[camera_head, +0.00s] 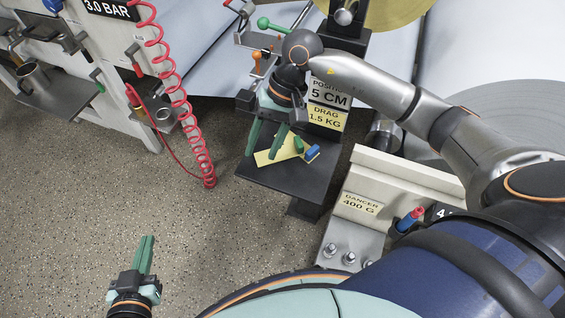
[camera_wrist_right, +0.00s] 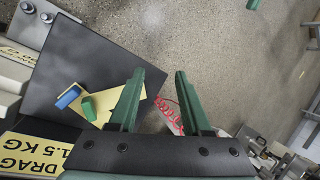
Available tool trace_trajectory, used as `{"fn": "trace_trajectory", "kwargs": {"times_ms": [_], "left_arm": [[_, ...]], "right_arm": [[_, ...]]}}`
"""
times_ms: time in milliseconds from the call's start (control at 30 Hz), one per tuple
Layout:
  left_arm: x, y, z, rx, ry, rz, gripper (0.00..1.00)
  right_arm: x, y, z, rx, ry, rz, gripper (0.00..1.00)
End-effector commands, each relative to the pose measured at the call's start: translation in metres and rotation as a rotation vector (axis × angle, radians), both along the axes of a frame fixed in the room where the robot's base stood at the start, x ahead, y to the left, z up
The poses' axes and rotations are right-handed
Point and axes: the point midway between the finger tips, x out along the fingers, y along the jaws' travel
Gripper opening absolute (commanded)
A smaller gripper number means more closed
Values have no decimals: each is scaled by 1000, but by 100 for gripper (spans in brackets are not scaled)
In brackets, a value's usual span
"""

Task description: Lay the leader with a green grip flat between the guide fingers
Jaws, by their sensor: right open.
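Pale yellow leaders (camera_head: 268,157) lie on a dark shelf (camera_head: 310,180), partly overlapping. One has a green grip (camera_head: 298,145) and the other a blue grip (camera_head: 312,153). In the right wrist view the green grip (camera_wrist_right: 89,107) lies left of my fingers, with the blue grip (camera_wrist_right: 68,97) beyond it. My right gripper (camera_head: 263,150) is open and empty above the shelf, beside the green grip; it also shows in the wrist view (camera_wrist_right: 160,72). My left gripper (camera_head: 147,240) is shut and empty over the floor at bottom left. I cannot make out the guide fingers.
A red coiled hose (camera_head: 170,80) hangs at left. A "DANCER 400 G" bracket (camera_head: 365,205) is at right.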

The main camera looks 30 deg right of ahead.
Motion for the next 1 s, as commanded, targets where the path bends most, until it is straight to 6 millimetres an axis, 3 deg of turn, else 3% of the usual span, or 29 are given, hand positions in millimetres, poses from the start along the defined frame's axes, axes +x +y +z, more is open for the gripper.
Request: {"fn": "trace_trajectory", "kwargs": {"times_ms": [33, 100, 200, 233, 333, 400, 500, 533, 667, 800, 900, 1000], "left_arm": [[0, 0, 0, 0, 0, 0, 0], [0, 0, 0, 0, 0, 0, 0], [0, 0, 0, 0, -1, 0, 0], [0, 0, 0, 0, -1, 0, 0], [0, 0, 0, 0, -1, 1, 0], [0, 0, 0, 0, -1, 1, 0], [0, 0, 0, 0, -1, 1, 0], [0, 0, 0, 0, -1, 1, 0], [0, 0, 0, 0, -1, 1, 0], [0, 0, 0, 1, -2, 0, 0], [0, 0, 0, 1, -2, 0, 0], [0, 0, 1, 1, -2, 0, 0]], "right_arm": [[-23, 45, -2, 181, 113, -87, 49], [-47, 98, 17, 440, 314, -257, 49], [-64, 146, 62, 765, 691, -520, 49], [-65, 153, 76, 854, 823, -601, 49], [-52, 156, 115, 1107, 1311, -869, 49], [-34, 140, 127, 1248, 1697, -1048, 49], [-8, 103, 115, 1398, 2299, -1263, 49], [-2, 90, 104, -1415, -2464, 1300, 49], [-1, 39, 35, -914, -2023, 868, 49], [-31, 11, -35, -589, -1627, 524, 49], [-51, 5, -63, -469, -1456, 383, 49], [-61, 2, -75, -419, -1376, 320, 49]]}}
